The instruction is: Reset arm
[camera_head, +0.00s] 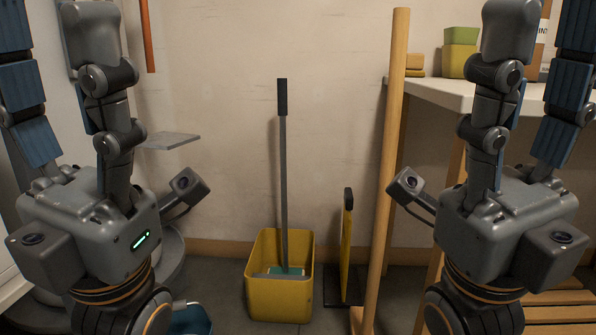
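My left gripper (50,35) is raised at the left side of the head view, with its fingers pointing up. Its grey finger and blue-padded finger stand apart, with nothing seen between them. My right gripper (543,40) is raised at the right side in a mirrored pose, its fingers also apart and empty. Both palms sit at a similar height. The uppermost finger parts at the outer sides are cut off by the picture edge. Neither gripper is seen touching any object.
A yellow bucket (264,301) with a long-handled tool (284,180) stands on the floor between my arms. A yellow panel (347,240) and wooden pole (392,170) stand right of it. A table (440,93) with green containers (460,60) is behind my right arm. A blue container (192,319) is low left.

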